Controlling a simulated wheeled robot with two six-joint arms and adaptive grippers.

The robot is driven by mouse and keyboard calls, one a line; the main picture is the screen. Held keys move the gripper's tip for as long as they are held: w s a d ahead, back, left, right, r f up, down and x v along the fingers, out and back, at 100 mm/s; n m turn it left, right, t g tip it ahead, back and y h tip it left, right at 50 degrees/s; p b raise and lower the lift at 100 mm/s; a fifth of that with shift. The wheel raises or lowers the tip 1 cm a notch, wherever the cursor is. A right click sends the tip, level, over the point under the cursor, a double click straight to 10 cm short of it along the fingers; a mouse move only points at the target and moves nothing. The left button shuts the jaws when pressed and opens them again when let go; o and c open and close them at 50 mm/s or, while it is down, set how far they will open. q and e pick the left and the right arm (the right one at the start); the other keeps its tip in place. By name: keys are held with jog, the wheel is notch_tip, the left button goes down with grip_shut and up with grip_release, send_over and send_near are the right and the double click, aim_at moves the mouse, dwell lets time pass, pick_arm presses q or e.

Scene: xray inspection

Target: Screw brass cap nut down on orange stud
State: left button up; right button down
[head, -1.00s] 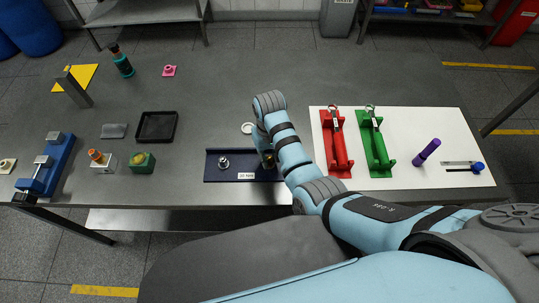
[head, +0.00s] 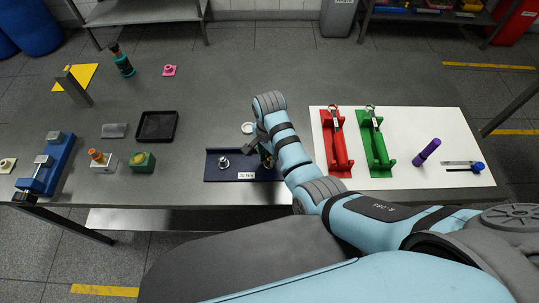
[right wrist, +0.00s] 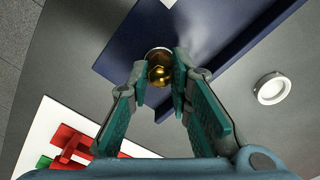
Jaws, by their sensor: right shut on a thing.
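The brass cap nut (right wrist: 160,72) sits between the fingertips of my right gripper (right wrist: 160,68) in the right wrist view, over the dark blue tray. My right gripper (head: 262,152) is shut on it at the tray's right end in the head view. I cannot tell whether the nut still touches the tray. The orange stud (head: 96,154) stands on a small pale block (head: 104,166) at the left of the table, far from the gripper. My left gripper is not in view.
The blue tray (head: 215,176) also holds a silver nut (head: 223,163). A green block (head: 143,162) stands right of the stud, a blue fixture (head: 50,165) left of it. A black tray (head: 157,126) lies behind. Red (head: 335,145) and green (head: 376,145) holders stand at right.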

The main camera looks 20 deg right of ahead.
jog(key=shift+m, duration=1)
jog(key=c, duration=1.8)
grip_release()
jog(key=shift+m, duration=0.8)
jog(key=o, duration=0.4)
jog(key=shift+r, duration=0.1)
